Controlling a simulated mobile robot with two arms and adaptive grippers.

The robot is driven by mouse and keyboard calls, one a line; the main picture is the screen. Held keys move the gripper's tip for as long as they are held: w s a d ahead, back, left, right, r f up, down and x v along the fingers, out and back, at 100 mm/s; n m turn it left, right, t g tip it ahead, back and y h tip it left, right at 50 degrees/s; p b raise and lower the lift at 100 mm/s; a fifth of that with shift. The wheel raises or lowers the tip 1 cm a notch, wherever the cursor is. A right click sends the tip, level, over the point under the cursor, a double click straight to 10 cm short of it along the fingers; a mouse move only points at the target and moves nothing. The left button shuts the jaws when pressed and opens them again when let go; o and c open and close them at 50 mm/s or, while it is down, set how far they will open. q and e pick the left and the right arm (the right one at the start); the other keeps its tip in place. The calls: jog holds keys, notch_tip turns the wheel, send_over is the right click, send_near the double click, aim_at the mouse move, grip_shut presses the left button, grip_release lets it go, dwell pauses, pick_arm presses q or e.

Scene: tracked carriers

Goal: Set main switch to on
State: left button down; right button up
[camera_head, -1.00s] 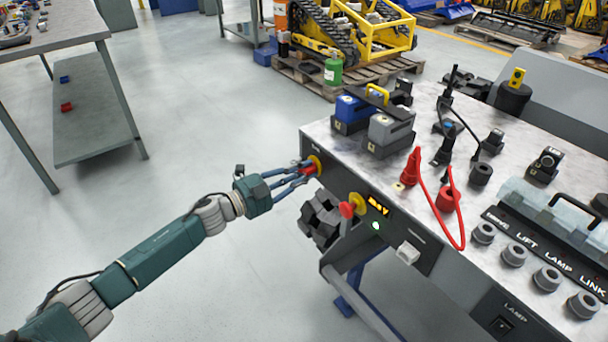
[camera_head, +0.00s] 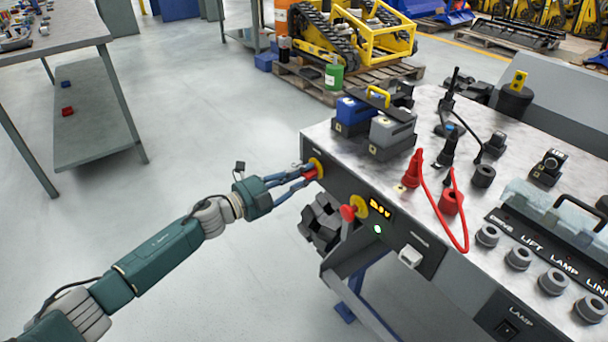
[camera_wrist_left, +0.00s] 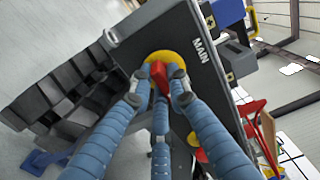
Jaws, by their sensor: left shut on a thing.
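The main switch is a red knob on a round yellow plate (camera_head: 316,165), set in the dark front panel (camera_head: 333,180) of the bench at its left end. In the left wrist view the red knob (camera_wrist_left: 157,77) sits in front of its yellow plate, next to the word MAIN. My left gripper (camera_head: 306,177) is shut on the red knob, with its blue fingers around it; the fingers also show in the left wrist view (camera_wrist_left: 158,92). The fingers partly hide the knob, and I cannot read its position. My right gripper is not in view.
Blue and grey blocks (camera_head: 391,131), red plugs and a red cable (camera_head: 467,230) are on the bench top (camera_head: 410,205). Floor left of the bench is clear.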

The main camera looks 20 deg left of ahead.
pick_arm(q)
jog(key=shift+f, duration=0.1)
jog(key=c, duration=1.7)
grip_release()
jog(key=shift+o, duration=0.2)
jog(key=v, duration=1.2)
